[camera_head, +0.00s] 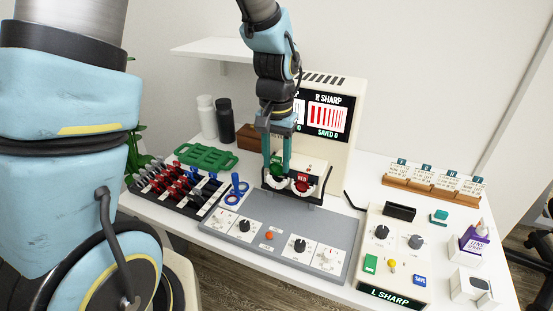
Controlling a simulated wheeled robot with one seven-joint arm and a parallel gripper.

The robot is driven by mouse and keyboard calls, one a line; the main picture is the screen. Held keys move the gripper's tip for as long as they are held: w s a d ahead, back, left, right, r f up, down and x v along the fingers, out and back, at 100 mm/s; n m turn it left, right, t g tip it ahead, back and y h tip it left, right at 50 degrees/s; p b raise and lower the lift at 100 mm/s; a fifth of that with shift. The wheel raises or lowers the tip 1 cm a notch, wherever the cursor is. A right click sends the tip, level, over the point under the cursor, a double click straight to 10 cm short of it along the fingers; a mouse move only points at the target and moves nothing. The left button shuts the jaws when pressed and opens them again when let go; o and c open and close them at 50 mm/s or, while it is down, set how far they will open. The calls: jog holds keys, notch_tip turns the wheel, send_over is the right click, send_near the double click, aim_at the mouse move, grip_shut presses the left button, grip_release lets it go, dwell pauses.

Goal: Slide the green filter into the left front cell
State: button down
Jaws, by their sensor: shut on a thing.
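My gripper (278,157) points down over the trial frame in front of the screen unit. It is shut on the green filter (277,170), which is small and partly hidden by the fingers. The green filter is at the left ring of the trial frame (272,188). I cannot tell whether it is seated in the left front cell or just above it. A red filter (302,184) sits at the right ring, beside the green one.
Behind stands the screen unit (346,148) reading "R SHARP". A grey panel with knobs (270,212) lies in front. A dark lens rack (150,186), green tray (206,155) and blue ringed tool (236,190) are left. A control box (384,246) stands right.

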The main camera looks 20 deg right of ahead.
jog(key=shift+f, duration=0.25)
jog(key=shift+f+b, duration=0.9)
jog(key=shift+f, duration=0.35)
jog(key=shift+c, duration=1.6)
grip_release()
jog(key=shift+r, duration=0.1)
notch_tip(320, 180, up, 11)
jog(key=shift+f+b, duration=0.1)
jog(key=shift+b, duration=0.65)
jog(key=a+f+n, duration=0.3)
jog(key=a, duration=0.9)
jog(key=w+a+f+n+t, duration=0.1)
jog(key=a+f+n, duration=0.2)
jog(key=a, duration=1)
jog(key=shift+w+a+f+n+t, duration=0.15)
jog(key=shift+n+t, duration=0.15)
jog(key=shift+n, duration=0.4)
